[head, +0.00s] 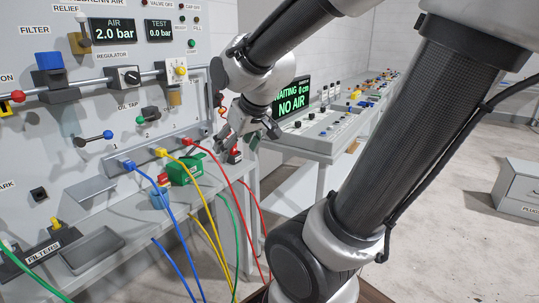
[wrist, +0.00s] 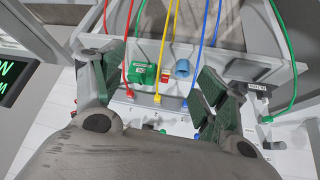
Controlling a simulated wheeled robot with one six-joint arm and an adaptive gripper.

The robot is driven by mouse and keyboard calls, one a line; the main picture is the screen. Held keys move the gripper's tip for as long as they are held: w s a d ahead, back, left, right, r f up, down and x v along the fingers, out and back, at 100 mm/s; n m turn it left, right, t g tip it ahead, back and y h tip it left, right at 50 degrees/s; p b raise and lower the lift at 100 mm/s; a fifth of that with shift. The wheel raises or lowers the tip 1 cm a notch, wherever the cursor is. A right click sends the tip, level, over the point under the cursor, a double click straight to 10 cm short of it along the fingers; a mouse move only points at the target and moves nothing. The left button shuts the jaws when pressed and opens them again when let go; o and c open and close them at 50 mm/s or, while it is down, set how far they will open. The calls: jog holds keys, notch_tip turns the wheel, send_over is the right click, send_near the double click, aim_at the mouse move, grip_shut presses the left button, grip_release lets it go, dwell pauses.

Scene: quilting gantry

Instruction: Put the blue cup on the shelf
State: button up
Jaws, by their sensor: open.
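The blue cup (head: 159,199) is a small blue cylinder on the grey bench ledge at the foot of the panel, partly behind a blue hose. It also shows in the wrist view (wrist: 183,69), between the yellow and blue hoses and beside the green box. My gripper (head: 247,128) is open and empty, above and to the right of the cup, apart from it. Its two fingers spread at either side of the wrist view (wrist: 160,80). A small grey shelf (head: 90,190) sticks out from the panel left of the cup; it looks bare.
A green box (head: 185,168) stands next to the cup. Blue, yellow, red and green hoses (head: 236,185) hang in front of the bench. A shallow tray (head: 92,250) lies at the left. A control desk (head: 325,128) with a screen stands behind my gripper.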

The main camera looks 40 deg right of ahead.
jog(key=s+r+g, duration=0.1)
jog(key=s+g, duration=0.1)
jog(key=s, duration=1)
jog(key=shift+s+d+r+m, duration=0.15)
jog(key=shift+s+r+m, duration=0.15)
jog(key=shift+s+r, duration=0.1)
